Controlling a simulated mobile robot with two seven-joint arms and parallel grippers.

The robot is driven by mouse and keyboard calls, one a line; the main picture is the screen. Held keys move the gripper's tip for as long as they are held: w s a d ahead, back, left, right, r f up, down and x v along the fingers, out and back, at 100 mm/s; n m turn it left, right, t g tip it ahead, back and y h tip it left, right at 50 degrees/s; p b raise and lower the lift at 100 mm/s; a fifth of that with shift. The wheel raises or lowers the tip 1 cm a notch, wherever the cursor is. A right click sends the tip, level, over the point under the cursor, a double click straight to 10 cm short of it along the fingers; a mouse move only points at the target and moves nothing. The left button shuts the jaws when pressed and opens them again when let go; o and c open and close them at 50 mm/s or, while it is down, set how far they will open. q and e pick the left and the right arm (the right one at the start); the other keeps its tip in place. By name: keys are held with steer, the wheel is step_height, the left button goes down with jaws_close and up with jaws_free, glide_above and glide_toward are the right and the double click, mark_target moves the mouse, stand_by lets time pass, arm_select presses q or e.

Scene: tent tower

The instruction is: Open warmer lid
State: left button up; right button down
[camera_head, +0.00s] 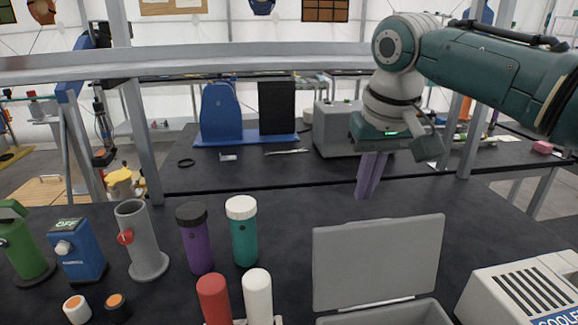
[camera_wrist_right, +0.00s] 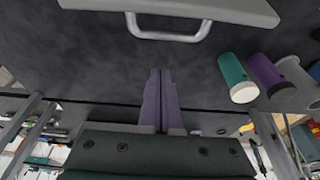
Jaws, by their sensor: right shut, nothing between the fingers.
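The warmer is a grey box (camera_head: 390,316) at the bottom of the head view, cut off by the frame edge. Its flat grey lid (camera_head: 380,262) stands up, nearly upright, at the back of the box. The lid also shows at the top of the right wrist view (camera_wrist_right: 200,8), with a silver bar handle (camera_wrist_right: 168,36) on its far face. My right gripper (camera_head: 364,192) points down above the table behind the lid, apart from it. Its purple fingers (camera_wrist_right: 155,80) are together with nothing between them. My left gripper is not in view.
A white cooler (camera_head: 515,290) stands right of the warmer. Left are a teal bottle (camera_head: 242,232), a purple bottle (camera_head: 195,240), a red and a white cylinder, and a grey tube (camera_head: 140,240). A metal frame beam crosses behind.

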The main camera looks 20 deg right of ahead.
mark_target(373, 255)
steer(key=b+x, duration=0.2)
steer(key=x, duration=0.3)
steer(key=s+p, duration=0.1)
steer(key=s+r+p, duration=0.1)
steer(key=p, duration=0.1)
steer(key=s+p, duration=0.1)
steer(key=shift+s+a+r+p, duration=0.35)
steer(key=shift+a, duration=0.05)
